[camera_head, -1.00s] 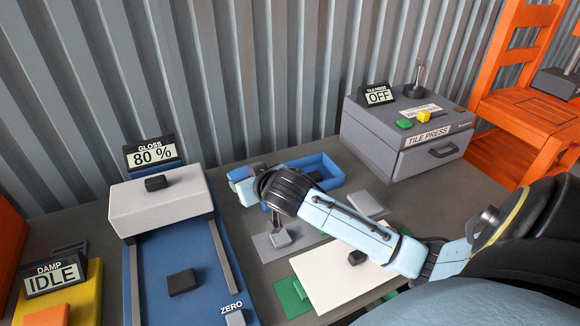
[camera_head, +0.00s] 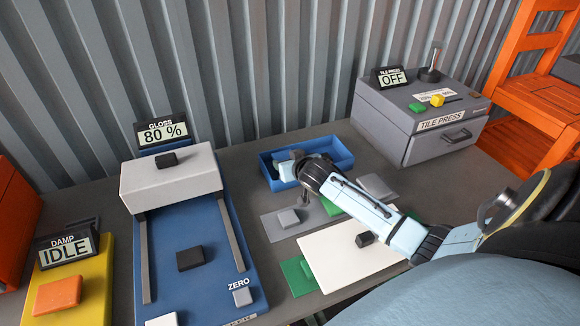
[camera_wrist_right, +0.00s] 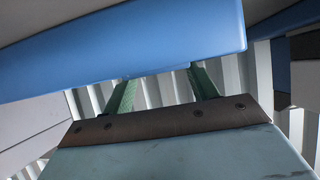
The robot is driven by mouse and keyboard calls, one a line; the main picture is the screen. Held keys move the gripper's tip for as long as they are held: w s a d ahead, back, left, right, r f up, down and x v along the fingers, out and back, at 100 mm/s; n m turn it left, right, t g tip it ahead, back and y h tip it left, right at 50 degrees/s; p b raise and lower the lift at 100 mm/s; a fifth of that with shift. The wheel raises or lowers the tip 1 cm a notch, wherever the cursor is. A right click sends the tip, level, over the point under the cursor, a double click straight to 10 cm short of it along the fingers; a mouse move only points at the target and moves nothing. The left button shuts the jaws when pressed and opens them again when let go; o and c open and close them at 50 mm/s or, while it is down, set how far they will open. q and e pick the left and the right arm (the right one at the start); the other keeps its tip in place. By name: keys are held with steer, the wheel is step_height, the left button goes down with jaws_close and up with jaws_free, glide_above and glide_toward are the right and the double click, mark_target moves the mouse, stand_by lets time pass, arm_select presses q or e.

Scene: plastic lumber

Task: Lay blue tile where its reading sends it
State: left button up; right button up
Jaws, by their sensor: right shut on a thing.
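My right gripper (camera_head: 286,168) is over the left part of a blue tray in the head view. In the right wrist view, its two green-padded fingers (camera_wrist_right: 160,88) reach up to a broad blue slab, the blue tile (camera_wrist_right: 150,45), and are shut on it. I cannot make out the tile apart from the hand and tray in the head view. The gloss meter (camera_head: 170,180) stands at the left; its display (camera_head: 162,132) reads 80 %. The damp meter's display (camera_head: 64,251) reads IDLE. The tile press (camera_head: 410,120) display (camera_head: 392,77) reads OFF. My left gripper is not in view.
The blue tray (camera_head: 335,141) lies near the wall. In front lie a grey plate (camera_head: 270,226) with a grey block, a white plate (camera_head: 335,275) with a dark block, and green pieces (camera_head: 297,285). A grey tile-like piece (camera_head: 375,187) lies behind my forearm. An orange chair stands right.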

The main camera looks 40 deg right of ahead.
steer(key=shift+f, duration=0.8)
steer(key=shift+f, duration=0.1)
steer(key=o, duration=1.1)
steer(key=shift+s+r, duration=0.1)
steer(key=shift+r, duration=0.1)
steer(key=p+v, duration=0.2)
steer(key=v, duration=0.9)
steer(key=shift+s+a+r, duration=0.1)
steer(key=shift+s+a, duration=0.05)
steer(key=shift+s, duration=0.2)
